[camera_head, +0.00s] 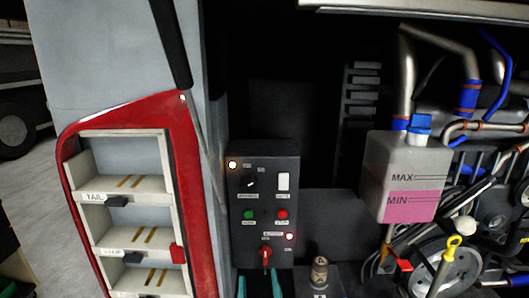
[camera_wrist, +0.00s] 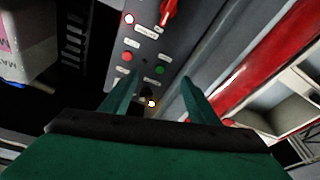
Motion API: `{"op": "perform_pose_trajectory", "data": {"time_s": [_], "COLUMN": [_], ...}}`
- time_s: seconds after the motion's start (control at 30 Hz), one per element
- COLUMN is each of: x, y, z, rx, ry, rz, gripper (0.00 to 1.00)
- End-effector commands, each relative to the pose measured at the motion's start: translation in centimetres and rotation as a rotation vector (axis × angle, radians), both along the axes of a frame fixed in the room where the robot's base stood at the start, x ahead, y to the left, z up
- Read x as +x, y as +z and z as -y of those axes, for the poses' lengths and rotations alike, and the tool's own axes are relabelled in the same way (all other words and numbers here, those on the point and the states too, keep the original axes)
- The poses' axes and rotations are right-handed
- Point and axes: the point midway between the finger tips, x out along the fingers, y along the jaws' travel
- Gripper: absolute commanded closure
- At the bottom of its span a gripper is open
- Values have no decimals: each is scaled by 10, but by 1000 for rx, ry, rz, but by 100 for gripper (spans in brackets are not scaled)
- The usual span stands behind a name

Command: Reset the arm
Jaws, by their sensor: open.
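My gripper (camera_head: 259,287) is at the bottom edge of the head view, below the dark control panel (camera_head: 240,165). Its two teal fingers are apart with nothing between them. In the wrist view my gripper (camera_wrist: 159,84) points at the panel, which appears turned around. The panel carries a black knob (camera_head: 250,184), a white switch (camera_head: 283,182), a green button (camera_head: 249,215), a red button (camera_head: 282,215) and a red rotary switch (camera_head: 266,256). A white lamp (camera_head: 232,165) and a red lamp (camera_head: 289,237) are lit. Some labels are too small to read.
A red-framed rack (camera_head: 190,215) with labelled shelves stands left of the panel. To the right are a reservoir (camera_head: 405,170) with pink fluid at MIN, pipes, and a pulley (camera_head: 450,270). A small capped cylinder (camera_head: 320,270) stands just right of the panel's foot.

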Motion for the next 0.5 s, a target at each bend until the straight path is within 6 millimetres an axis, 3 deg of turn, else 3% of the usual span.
{"op": "perform_pose_trajectory", "data": {"time_s": [0.03, 0.2, 0.5], "x": [-11, -48, -125], "y": [-20, -71, -144], "z": [0, 4, 8], "rx": [20, 82, 170], "ry": [-7, -29, -65], "rz": [-27, -88, -192], "gripper": [45, 45, 45]}}
